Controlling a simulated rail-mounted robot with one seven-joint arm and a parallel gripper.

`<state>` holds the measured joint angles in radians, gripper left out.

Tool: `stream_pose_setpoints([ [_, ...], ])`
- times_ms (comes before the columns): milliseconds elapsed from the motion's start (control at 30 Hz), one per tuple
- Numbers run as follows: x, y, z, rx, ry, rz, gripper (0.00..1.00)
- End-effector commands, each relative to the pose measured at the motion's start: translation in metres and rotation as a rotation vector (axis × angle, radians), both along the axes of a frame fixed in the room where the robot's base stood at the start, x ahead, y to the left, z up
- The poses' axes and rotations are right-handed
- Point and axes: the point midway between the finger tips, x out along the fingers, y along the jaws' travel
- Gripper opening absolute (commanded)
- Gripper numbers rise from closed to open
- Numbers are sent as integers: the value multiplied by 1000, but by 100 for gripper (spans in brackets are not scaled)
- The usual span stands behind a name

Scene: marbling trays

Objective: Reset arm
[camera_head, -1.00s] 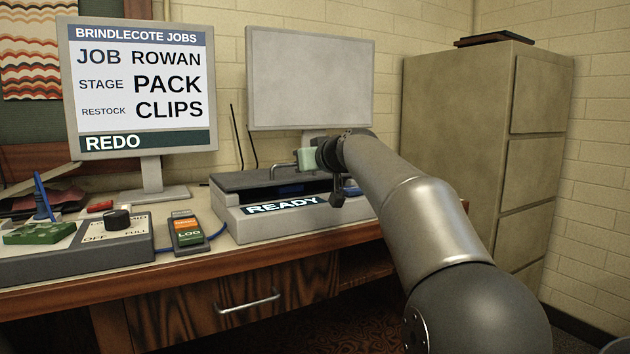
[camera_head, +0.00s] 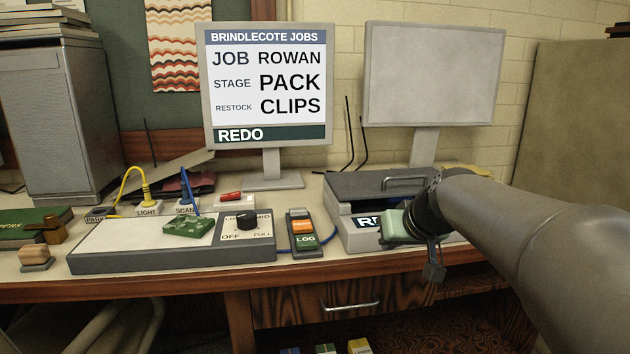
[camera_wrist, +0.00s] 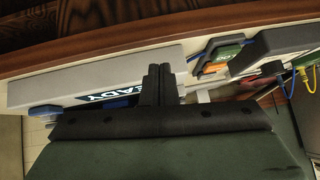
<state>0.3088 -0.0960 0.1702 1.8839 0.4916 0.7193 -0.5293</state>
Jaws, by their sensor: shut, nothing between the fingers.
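My gripper (camera_head: 384,232) is at the right in the head view, in front of the grey scanner box (camera_head: 358,238) and covering part of its "READY" label. It also shows in the wrist view (camera_wrist: 160,70), where its two dark fingers stand side by side with no gap and nothing between them. The arm comes in from the right edge of the head view. I cannot tell whether the gripper touches the scanner.
A control box with a dial (camera_head: 170,255) and a handset marked LOG (camera_head: 304,232) lie left of the scanner. A monitor (camera_head: 268,90) reads PACK, CLIPS and REDO. A blank monitor (camera_head: 430,75) stands behind the scanner. A drawer handle (camera_head: 350,305) sits below the desk edge.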

Motion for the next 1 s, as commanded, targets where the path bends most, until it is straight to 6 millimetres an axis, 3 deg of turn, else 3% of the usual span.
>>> stream_pose_setpoints([
  [33,-24,9,22,-7,72,3,0],
  [300,-164,24,18,-82,450,-37,0],
  [500,-244,17,17,-154,632,-73,0],
  [600,-265,14,15,-176,675,-84,0],
  [700,-272,13,12,-186,692,-88,0],
  [1000,-273,12,9,-186,693,-90,0],
])
